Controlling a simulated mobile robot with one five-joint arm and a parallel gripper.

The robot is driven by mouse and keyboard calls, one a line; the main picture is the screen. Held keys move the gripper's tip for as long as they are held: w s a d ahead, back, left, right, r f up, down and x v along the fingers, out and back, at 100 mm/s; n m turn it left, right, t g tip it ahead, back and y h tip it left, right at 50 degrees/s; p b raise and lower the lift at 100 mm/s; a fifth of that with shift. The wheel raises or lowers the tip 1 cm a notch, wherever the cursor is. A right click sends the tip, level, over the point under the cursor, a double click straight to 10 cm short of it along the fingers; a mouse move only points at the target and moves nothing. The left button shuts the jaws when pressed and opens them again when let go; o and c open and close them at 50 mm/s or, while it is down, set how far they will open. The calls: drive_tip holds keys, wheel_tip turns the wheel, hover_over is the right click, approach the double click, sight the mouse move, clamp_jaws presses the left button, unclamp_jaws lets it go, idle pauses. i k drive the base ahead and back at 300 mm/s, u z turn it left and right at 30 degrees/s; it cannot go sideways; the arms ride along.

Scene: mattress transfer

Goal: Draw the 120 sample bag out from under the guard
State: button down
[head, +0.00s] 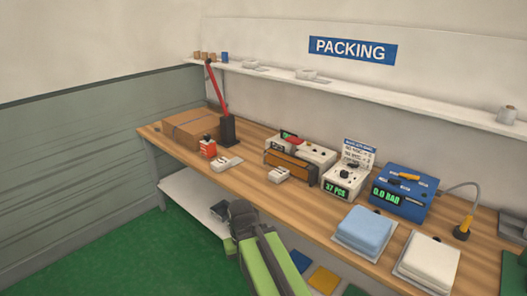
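I cannot pick out a bag marked 120 in the head view. A sealer-like machine (300,152) stands at the middle of the bench's back. It has a brown-orange bar (288,164) along its front, a red part on top and a small display. I cannot tell whether this bar is the guard, or whether anything lies under it. Small grey-white pads with dark tops lie on the bench, one before the machine (279,175) and one further left (226,164).
A shelf (370,86) runs above.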

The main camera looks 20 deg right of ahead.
sight(277, 176)
drive_tip(key=i, duration=1.45)
drive_tip(key=z, duration=0.6)
drive_tip(key=k, duration=0.1)
drive_tip(key=u, duration=3.05)
drive_tip(key=i, duration=0.6)
drive_tip(key=u, duration=0.45)
drive_tip(key=k, duration=0.7)
drive_tip(key=z, duration=1.3)
